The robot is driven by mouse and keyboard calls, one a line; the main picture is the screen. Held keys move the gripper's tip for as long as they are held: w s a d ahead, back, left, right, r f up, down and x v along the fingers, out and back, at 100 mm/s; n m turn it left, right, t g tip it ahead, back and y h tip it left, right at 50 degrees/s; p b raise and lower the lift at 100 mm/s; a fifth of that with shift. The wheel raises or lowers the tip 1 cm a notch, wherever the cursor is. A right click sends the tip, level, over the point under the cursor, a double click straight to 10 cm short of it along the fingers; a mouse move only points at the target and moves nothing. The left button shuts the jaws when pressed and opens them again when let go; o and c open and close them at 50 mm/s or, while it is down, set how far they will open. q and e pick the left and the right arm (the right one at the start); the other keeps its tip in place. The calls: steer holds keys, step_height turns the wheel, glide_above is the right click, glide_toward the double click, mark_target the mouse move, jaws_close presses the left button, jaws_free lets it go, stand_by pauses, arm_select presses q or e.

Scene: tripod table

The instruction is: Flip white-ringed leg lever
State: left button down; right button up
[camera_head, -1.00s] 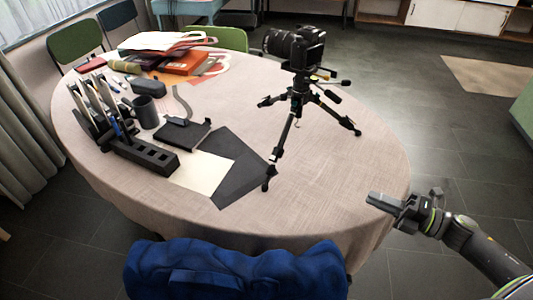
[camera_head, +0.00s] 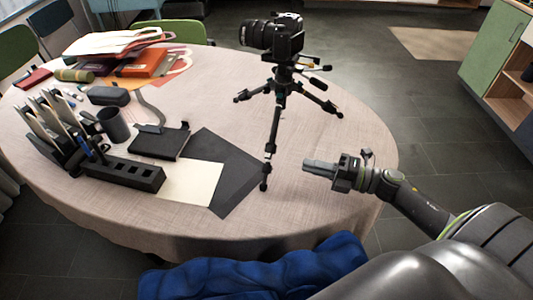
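A black tripod (camera_head: 283,76) stands upright on the round table (camera_head: 330,215) with a black camera (camera_head: 273,36) on its head. Its front leg (camera_head: 273,125) points toward me; the other legs (camera_head: 322,101) spread right and left. A small pale mark (camera_head: 268,156) shows low on the front leg; whether it is the white ring of a lever is too small to tell. My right gripper (camera_head: 306,167) is over the table's right part, right of the front leg's foot and apart from it. Its fingers appear as one bar, so their opening is unclear. My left gripper is out of view.
A black pen holder block (camera_head: 122,173), a grey mug (camera_head: 113,125) and dark and cream sheets (camera_head: 190,183) lie left of the tripod. Bags and books (camera_head: 115,45) are at the back left. A blue draped thing (camera_head: 250,268) is at the near edge. Table right of the tripod is clear.

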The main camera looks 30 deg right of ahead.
mark_target(267, 155)
steer(key=p+x, duration=0.2)
steer(key=x, duration=0.9)
steer(key=shift+w+a+r, duration=0.1)
steer(key=shift+w+a, duration=0.35)
jaws_close()
steer(key=shift+p, duration=0.3)
